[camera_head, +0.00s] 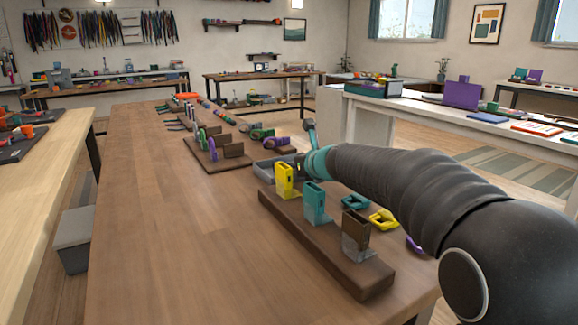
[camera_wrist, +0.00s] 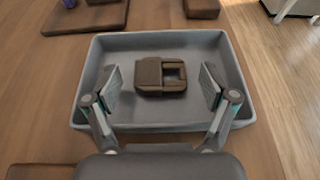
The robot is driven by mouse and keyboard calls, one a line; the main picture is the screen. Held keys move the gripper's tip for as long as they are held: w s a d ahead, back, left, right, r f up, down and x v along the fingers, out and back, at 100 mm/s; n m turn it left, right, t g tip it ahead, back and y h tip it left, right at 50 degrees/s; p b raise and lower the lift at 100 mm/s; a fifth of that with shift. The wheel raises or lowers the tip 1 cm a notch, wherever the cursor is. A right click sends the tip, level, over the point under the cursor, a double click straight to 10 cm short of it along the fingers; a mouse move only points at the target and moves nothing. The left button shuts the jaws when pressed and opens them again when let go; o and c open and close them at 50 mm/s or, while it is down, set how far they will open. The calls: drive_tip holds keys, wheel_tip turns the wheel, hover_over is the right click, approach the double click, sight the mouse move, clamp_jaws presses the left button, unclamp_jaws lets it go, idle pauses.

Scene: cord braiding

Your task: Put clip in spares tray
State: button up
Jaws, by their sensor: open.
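A brown clip (camera_wrist: 148,74) with a square opening lies in the grey spares tray (camera_wrist: 88,55) in the wrist view, near the middle of its floor. My gripper (camera_wrist: 160,82) is open over the tray. Its two fingers stand apart to the left and right of the clip, with a visible gap on each side. In the head view the tray (camera_head: 262,172) shows only in part beside the wooden holder, and my arm and the holder's pieces hide the clip and most of my gripper.
A wooden holder (camera_head: 318,250) carries upright yellow (camera_head: 285,182), teal (camera_head: 316,203) and brown (camera_head: 356,230) pieces in front of the tray. A loose yellow clip (camera_head: 384,220) and a teal clip (camera_head: 355,202) lie right of it. The table's left side (camera_head: 170,240) is clear.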

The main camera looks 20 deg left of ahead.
drive_tip(key=v, duration=1)
drive_tip(key=shift+d, duration=0.1)
